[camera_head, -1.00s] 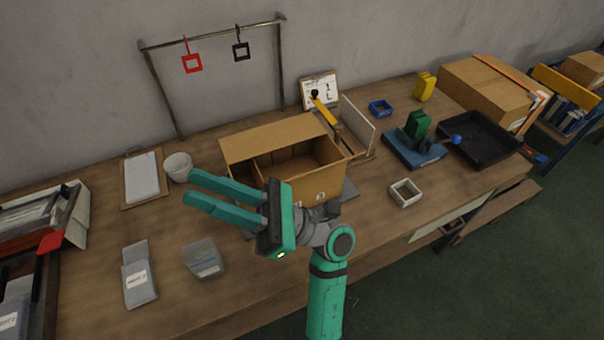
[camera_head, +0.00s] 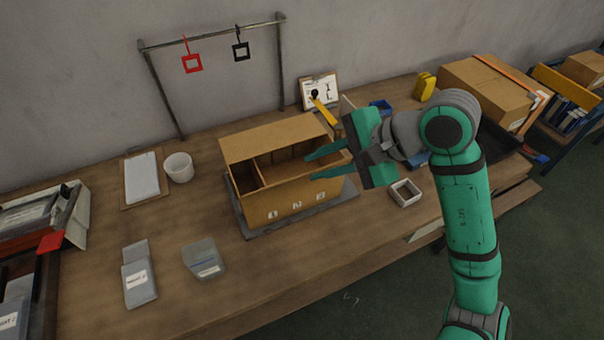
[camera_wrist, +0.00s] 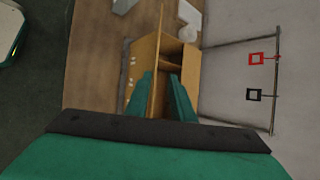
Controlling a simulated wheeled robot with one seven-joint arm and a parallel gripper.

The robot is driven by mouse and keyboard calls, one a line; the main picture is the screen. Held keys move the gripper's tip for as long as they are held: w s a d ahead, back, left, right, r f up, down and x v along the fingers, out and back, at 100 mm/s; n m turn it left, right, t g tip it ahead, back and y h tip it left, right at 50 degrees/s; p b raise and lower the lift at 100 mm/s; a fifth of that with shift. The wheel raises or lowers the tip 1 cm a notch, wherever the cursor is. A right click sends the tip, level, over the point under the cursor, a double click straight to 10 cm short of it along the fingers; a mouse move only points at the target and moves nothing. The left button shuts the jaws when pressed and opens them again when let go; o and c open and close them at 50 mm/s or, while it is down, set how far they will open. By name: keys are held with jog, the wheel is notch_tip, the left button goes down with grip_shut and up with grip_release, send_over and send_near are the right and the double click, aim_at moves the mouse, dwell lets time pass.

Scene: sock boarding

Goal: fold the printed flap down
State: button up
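A cardboard box (camera_head: 290,202) sits on a grey base plate (camera_head: 325,202) in the middle of the bench, with a divided interior. Its front wall carries several small white printed marks. A plain cardboard flap (camera_head: 268,139) stands up along its back edge. The box also shows in the wrist view (camera_wrist: 144,62). I cannot tell whether the fingers touch the box. My gripper hides part of the box's right end.
A white cup (camera_head: 179,168) and a clipboard (camera_head: 142,178) lie to the left. Grey pouches (camera_head: 139,275) lie at the front left. A small white tray (camera_head: 404,193) stands right of the box. A rail (camera_head: 215,32) holds red and black square tags behind.

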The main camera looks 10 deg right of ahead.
aim_at(302, 175)
jog(key=shift+h, duration=0.5)
jog(key=x, duration=0.3)
jog(key=d+x, duration=0.1)
jog(key=x, duration=0.2)
jog(key=d+f+x, duration=0.1)
jog(key=x, duration=0.2)
jog(key=shift+w+a+f, duration=0.2)
jog(key=shift+w+f, duration=0.05)
jog(key=shift+w, duration=0.1)
grip_shut()
dwell(0.8)
